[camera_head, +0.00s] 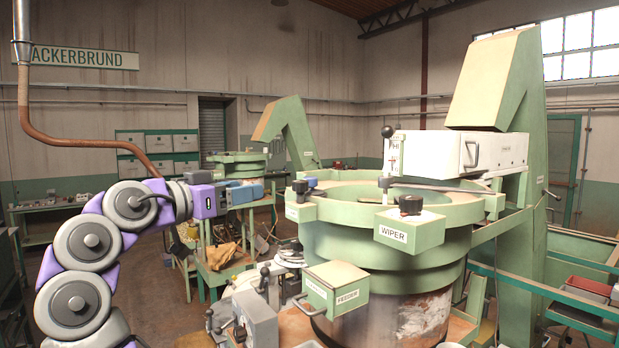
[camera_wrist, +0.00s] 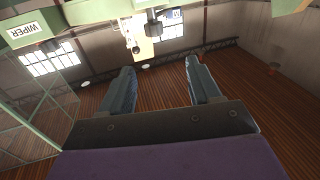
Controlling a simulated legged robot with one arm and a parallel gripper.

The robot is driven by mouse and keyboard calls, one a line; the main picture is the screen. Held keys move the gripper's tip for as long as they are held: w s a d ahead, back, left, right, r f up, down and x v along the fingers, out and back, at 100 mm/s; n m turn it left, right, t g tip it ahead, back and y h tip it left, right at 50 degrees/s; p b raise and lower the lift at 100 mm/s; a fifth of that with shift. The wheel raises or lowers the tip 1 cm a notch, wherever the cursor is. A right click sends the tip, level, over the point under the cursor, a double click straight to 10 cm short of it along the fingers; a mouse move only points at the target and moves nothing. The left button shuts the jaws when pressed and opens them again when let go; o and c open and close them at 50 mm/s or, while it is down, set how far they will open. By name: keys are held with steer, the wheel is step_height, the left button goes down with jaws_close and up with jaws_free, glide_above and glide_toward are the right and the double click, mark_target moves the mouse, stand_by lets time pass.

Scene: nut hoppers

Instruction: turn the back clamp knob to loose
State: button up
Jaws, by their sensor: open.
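My gripper (camera_head: 262,190) is open and empty, held out level just left of the green bowl hopper (camera_head: 385,243). Its two grey fingers also show apart in the wrist view (camera_wrist: 159,65), with nothing between them. A dark knob (camera_head: 300,187) sits on a small labelled green box at the bowl's left rim, a little right of my fingertips. Another black knob (camera_head: 411,204) tops the WIPER box at the front. I cannot tell for certain which knob is the back clamp knob. In the wrist view a dark knob (camera_wrist: 154,28) shows beyond the fingers, apart from them.
A white drawer box (camera_head: 460,153) with a black ball lever (camera_head: 388,131) stands over the bowl's back. The FEEDER box (camera_head: 335,288) juts out at the front. A second green hopper (camera_head: 238,163) stands behind.

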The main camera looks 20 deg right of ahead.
mark_target(294, 182)
steer(key=x, duration=0.4)
steer(key=p+x, duration=0.1)
steer(key=x, duration=0.3)
steer(key=s+x, duration=0.1)
steer(key=x, duration=0.4)
steer(key=shift+d+f+p, duration=0.1)
steer(key=shift+d+p, duration=0.15)
steer(key=shift+p, duration=0.1)
steer(key=shift+w+d, duration=0.25)
steer(key=shift+w, duration=0.1)
steer(key=shift+s+x, duration=0.2)
steer(key=shift+x, duration=1.2)
steer(key=shift+s+x, duration=0.2)
steer(key=shift+x, duration=1.2)
steer(key=shift+a, duration=0.85)
steer(key=c, duration=0.5)
steer(key=shift+s+d, duration=0.2)
steer(key=c, duration=0.4)
jaws_close()
